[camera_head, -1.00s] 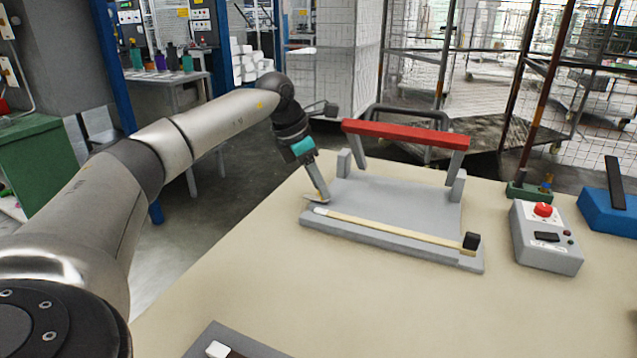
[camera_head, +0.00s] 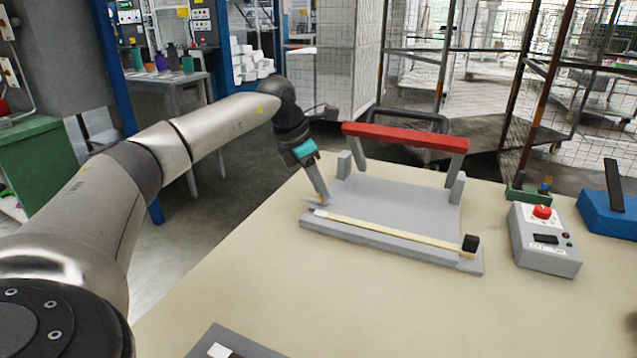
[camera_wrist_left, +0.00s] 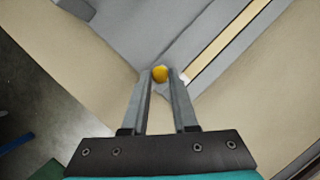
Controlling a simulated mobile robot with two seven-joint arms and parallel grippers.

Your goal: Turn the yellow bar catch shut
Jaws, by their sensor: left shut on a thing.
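My left gripper (camera_head: 323,202) reaches down at the left corner of a grey press base (camera_head: 395,200). In the left wrist view its two fingers (camera_wrist_left: 160,80) are closed around a small yellow rounded piece (camera_wrist_left: 160,73), which looks like part of the yellow bar catch. In the head view the fingers hide most of this piece. A grey tab shows beside the fingertips. The base has a red crossbar (camera_head: 402,136) raised on two arms at its back and a pale strip (camera_head: 390,230) along its front. My right gripper is not in view.
A grey control box (camera_head: 545,240) with a red knob stands right of the press. Blue (camera_head: 610,212) and green (camera_head: 527,193) items lie beyond it. A dark flat object (camera_head: 235,343) is at the front edge. The table middle is clear.

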